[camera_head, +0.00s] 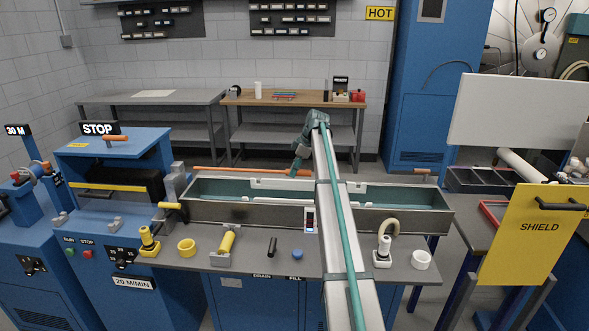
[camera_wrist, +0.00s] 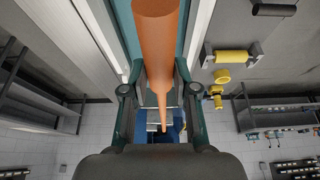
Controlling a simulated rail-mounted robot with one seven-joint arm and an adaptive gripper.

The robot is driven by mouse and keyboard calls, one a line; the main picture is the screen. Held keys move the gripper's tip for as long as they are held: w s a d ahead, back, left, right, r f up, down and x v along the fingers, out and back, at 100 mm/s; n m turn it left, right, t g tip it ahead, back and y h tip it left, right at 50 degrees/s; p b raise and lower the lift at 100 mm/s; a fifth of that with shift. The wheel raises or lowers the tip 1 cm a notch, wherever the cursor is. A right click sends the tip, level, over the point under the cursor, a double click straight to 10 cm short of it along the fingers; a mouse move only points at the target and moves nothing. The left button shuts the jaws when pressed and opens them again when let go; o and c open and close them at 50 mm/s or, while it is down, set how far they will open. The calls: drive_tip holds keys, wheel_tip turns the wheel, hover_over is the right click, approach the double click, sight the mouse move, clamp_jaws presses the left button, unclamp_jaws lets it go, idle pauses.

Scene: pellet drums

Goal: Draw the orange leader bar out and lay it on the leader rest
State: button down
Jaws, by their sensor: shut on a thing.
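The orange leader bar (camera_head: 240,170) is a long thin rod in the head view. It lies along the back of the long grey trough (camera_head: 270,213), and its left end is close to the grey block (camera_head: 178,183) beside the blue machine. In the wrist view the bar (camera_wrist: 157,45) runs between the two fingers of my gripper (camera_wrist: 153,92), thick near the camera and thin far off. I cannot tell which fitting is the leader rest, nor whether the bar's left end is inside the block.
The grey bench front holds a yellow roller (camera_head: 227,243), a yellow ring (camera_head: 187,247), a blue cap (camera_head: 297,254) and a white ring (camera_head: 421,260). A yellow shield (camera_head: 535,245) stands at the right. My arm crosses above the trough.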

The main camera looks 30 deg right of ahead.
drive_tip(key=s+a, duration=0.8)
drive_tip(key=s, duration=0.5)
drive_tip(key=shift+p, duration=0.3)
idle(1.3)
drive_tip(key=shift+w, duration=0.1)
drive_tip(key=shift+f, duration=0.1)
idle(1.5)
